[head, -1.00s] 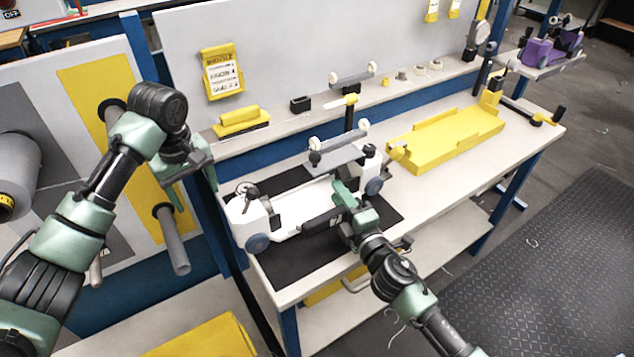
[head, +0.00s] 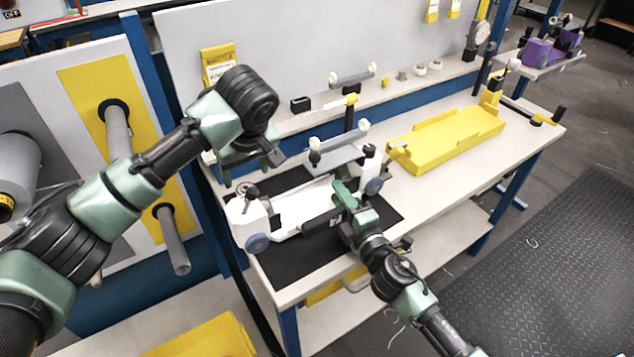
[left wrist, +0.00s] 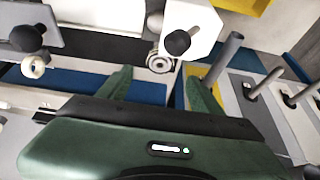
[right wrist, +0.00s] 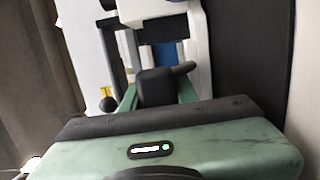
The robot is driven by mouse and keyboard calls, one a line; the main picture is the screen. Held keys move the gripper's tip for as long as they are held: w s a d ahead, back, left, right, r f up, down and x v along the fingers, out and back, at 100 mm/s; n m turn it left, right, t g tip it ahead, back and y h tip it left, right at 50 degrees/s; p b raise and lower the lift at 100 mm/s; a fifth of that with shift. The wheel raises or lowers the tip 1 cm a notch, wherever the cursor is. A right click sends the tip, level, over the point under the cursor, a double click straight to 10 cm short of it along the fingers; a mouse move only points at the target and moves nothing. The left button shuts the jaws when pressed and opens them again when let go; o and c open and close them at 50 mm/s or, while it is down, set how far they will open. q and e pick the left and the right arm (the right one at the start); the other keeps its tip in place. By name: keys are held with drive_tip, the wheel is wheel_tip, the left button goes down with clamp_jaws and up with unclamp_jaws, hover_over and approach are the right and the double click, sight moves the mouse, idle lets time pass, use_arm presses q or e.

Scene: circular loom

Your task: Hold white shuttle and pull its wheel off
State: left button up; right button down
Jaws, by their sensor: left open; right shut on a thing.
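The white shuttle (head: 300,208) lies on a black mat on the bench, with blue-grey wheels (head: 257,243) at its near side. A smaller grey wheel (head: 245,187) sits at its far left corner; it shows in the left wrist view (left wrist: 160,60) beside a black knob (left wrist: 178,43). My left gripper (head: 250,168) is open and empty above that corner; in the left wrist view its fingers (left wrist: 158,88) are spread just short of the wheel. My right gripper (head: 345,203) is shut on the shuttle's black block (right wrist: 155,88) at its near side.
A grey plate with a white-ended roller bar (head: 338,141) stands just behind the shuttle. A yellow tray (head: 445,140) lies to the right. A narrow shelf behind holds small parts (head: 300,104). A yellow sign (head: 218,60) is on the back panel.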

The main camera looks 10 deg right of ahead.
sight(246, 186)
use_arm(q)
drive_tip(key=x, duration=0.7)
drive_tip(key=shift+f, duration=0.2)
clamp_jaws()
